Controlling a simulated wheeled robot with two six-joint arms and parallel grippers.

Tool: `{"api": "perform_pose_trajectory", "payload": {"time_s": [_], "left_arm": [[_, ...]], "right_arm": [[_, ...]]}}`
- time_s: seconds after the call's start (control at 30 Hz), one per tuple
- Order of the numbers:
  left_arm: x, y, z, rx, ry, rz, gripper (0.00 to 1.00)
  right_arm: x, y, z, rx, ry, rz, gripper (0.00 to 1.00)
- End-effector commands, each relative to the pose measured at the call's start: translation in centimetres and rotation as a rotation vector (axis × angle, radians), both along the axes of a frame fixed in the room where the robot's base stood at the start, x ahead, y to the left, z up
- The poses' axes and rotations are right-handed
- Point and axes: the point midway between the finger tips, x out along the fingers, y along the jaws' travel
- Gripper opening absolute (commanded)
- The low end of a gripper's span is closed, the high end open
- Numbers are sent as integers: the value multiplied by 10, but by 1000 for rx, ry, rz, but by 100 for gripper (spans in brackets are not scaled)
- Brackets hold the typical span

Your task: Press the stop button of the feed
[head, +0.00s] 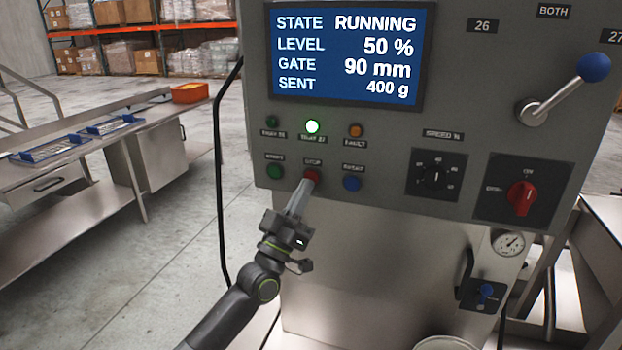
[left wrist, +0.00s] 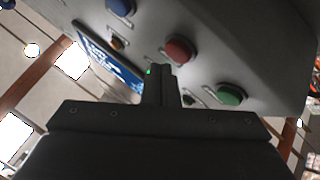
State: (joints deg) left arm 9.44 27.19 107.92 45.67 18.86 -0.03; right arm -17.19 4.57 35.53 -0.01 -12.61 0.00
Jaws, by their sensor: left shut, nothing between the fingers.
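The feed's grey control panel (head: 390,130) carries a row of three buttons: green (head: 275,171), the red stop button (head: 312,175) and blue (head: 352,183). My left gripper (head: 304,186) is shut and empty, its tips at the lower edge of the red button in the head view; I cannot tell whether they touch. In the left wrist view the red button (left wrist: 179,49) stands just beyond and beside the closed fingers (left wrist: 160,72). The display (head: 345,52) reads STATE RUNNING, LEVEL 50 %, GATE 90 mm, SENT 400 g. The middle green lamp (head: 312,126) is lit. My right gripper is not in view.
A speed knob (head: 436,175), a red rotary switch (head: 522,196) and a blue-knobbed lever (head: 594,67) are on the panel's right. A black cable (head: 219,180) hangs at its left. A steel bench (head: 110,125) with blue trays stands farther left.

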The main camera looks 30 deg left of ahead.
Motion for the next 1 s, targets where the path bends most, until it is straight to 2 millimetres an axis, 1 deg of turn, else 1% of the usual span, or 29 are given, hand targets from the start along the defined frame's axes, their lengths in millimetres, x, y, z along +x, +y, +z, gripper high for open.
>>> {"api": "perform_pose_trajectory", "payload": {"time_s": [0.37,1.0], "left_arm": [[8,2,0,1,0,1,0],[11,3,0,1,0,-1,0]], "right_arm": [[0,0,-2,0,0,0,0],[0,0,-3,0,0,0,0]]}}
